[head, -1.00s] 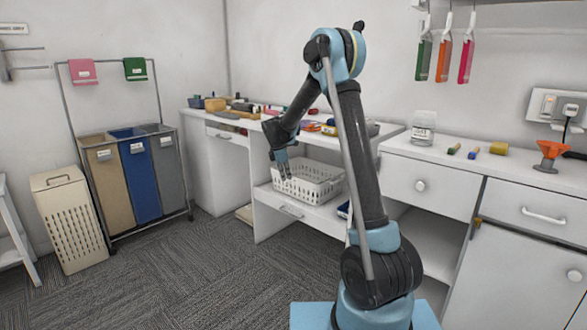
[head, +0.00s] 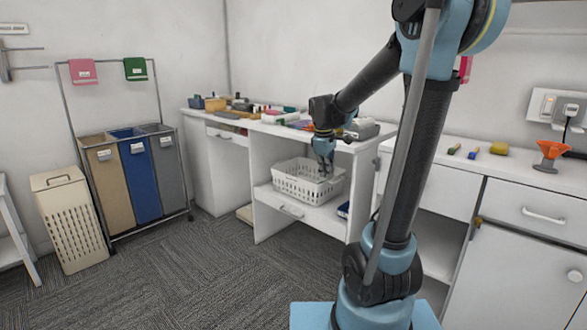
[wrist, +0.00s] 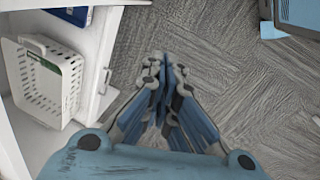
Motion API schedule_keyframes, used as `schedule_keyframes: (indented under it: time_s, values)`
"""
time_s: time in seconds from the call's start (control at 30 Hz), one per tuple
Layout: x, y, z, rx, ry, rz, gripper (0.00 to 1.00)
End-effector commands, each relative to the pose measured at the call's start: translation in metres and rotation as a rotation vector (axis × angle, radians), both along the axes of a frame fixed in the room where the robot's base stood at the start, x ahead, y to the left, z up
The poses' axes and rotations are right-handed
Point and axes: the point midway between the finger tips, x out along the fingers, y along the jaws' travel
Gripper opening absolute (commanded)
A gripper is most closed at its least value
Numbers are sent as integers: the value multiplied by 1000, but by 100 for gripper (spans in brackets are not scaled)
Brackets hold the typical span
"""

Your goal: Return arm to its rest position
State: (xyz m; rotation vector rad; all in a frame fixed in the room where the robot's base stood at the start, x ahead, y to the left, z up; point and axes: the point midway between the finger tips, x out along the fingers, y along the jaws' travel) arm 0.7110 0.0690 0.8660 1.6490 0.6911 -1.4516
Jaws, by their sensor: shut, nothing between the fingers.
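My gripper (head: 325,170) is at the end of my blue and black arm, which reaches forward and left from its base. In the head view it appears in front of the white basket (head: 300,187) on the lower shelf. In the wrist view my gripper (wrist: 165,85) has its blue fingers together with nothing between them, above the grey carpet (wrist: 200,45).
The white desk (head: 265,128) carries many small items. A drawer cabinet (head: 530,205) stands at right. Sorting bins (head: 137,175) and a beige hamper (head: 72,225) stand at left. Carpet (head: 200,270) is clear in the front left.

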Motion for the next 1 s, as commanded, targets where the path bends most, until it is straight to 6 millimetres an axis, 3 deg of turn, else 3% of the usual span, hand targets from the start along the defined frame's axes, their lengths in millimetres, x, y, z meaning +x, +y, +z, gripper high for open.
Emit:
schedule_keyframes:
  time_s: [0.03,0.47,1.0]
  values:
    - [-15,-7,0,12,-3,-38,0]
    - [-123,-44,-12,114,-30,-375,0]
    - [-243,-66,-71,239,-55,-799,0]
